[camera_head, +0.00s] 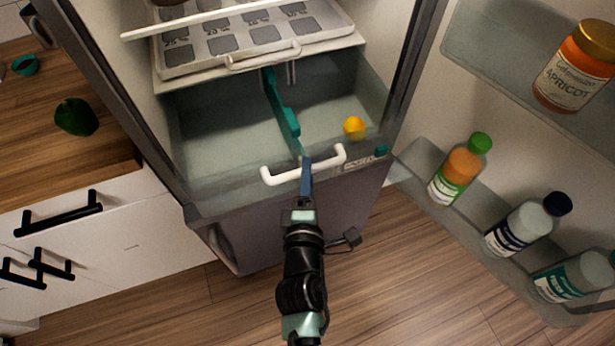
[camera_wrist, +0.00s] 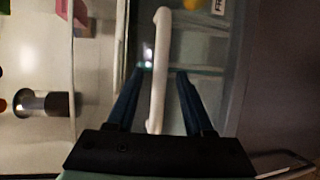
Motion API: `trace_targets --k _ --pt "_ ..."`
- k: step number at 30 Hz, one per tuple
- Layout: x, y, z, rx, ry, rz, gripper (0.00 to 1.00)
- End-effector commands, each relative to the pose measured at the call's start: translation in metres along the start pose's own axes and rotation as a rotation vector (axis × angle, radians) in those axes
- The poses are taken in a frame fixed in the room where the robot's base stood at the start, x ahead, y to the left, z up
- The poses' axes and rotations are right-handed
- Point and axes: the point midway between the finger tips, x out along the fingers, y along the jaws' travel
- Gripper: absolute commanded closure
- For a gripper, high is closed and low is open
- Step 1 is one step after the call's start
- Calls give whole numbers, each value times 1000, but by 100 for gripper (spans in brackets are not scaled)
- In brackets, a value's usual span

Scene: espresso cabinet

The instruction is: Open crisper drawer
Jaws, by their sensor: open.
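The crisper drawer (camera_head: 225,185) is a clear bin low in the open fridge, with a white bar handle (camera_head: 275,176) across its front. A yellow-orange round fruit (camera_head: 354,127) and a long teal item (camera_head: 283,112) show inside it. How far the drawer stands out is hard to tell. My gripper (camera_head: 306,163) is at the middle of the handle. In the wrist view the dark blue fingers of my gripper (camera_wrist: 165,72) are apart, one on each side of the white handle (camera_wrist: 159,80). I see no clear contact with the bar.
Above is a shelf with a patterned tray (camera_head: 250,35) and a second white handle (camera_head: 264,58). The open fridge door at right holds an apricot jar (camera_head: 572,80) and several bottles, including a green-capped one (camera_head: 460,168). A white cabinet (camera_head: 110,240) stands at left. The wooden floor (camera_head: 400,280) in front is clear.

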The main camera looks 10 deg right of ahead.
Motion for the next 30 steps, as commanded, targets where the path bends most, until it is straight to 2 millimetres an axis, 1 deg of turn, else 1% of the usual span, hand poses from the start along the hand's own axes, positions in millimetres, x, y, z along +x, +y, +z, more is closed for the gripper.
trace_targets --k 4,7,21,25,30 --pt "-5 -1 0 0 0 -1 48" --pt "-16 -2 0 -1 0 -2 48" --pt "-100 -3 0 0 0 -3 48" --pt "-116 -2 0 1 -1 -2 48" --pt "-127 -1 0 1 0 0 48"
